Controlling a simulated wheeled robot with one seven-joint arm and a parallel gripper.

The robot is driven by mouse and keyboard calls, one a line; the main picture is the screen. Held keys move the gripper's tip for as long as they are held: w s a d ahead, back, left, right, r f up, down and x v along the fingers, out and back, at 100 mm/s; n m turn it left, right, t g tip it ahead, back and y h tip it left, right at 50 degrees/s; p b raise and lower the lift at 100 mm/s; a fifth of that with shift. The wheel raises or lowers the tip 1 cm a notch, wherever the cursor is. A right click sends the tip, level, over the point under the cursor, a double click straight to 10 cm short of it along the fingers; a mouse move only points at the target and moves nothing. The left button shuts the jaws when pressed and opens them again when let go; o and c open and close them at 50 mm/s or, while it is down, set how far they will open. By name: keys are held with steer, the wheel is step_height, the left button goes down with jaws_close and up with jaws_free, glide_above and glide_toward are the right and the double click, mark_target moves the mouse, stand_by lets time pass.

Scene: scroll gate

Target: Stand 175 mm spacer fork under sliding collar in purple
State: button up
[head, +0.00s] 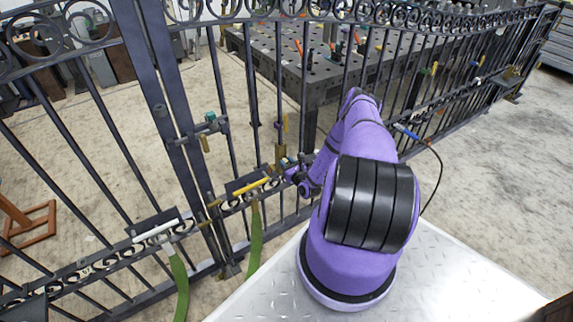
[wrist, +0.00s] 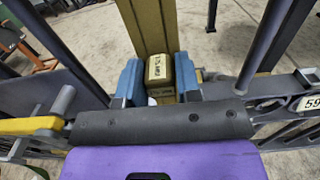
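My gripper (wrist: 159,82) has its blue-grey fingers on both sides of a small brass-coloured block, part of the spacer fork (wrist: 184,70). The fingers seem to press on it. Small dark lettering on the fork appears to read 175 MM, turned on its side. A tall brass-coloured upright (wrist: 147,22) rises behind the fingers; I cannot tell whether it belongs to the fork. In the head view my gripper (head: 289,172) is low at the gate, beside a slim brass piece (head: 279,150). I cannot pick out a purple sliding collar.
The dark iron gate (head: 185,110) runs across the view, its bars close around my gripper. A yellow-handled part (head: 252,185) and a white-handled part (head: 155,229) sit on the lower rail. A perforated dark table (head: 320,70) stands behind. A bright tread plate (head: 460,270) is in front.

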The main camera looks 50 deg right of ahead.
steer(key=o, duration=0.3)
steer(key=shift+w, duration=0.15)
steer(key=shift+o, duration=0.4)
steer(key=shift+s, duration=0.2)
steer(key=v, duration=1)
steer(key=shift+s, duration=0.25)
steer(key=shift+s, duration=0.1)
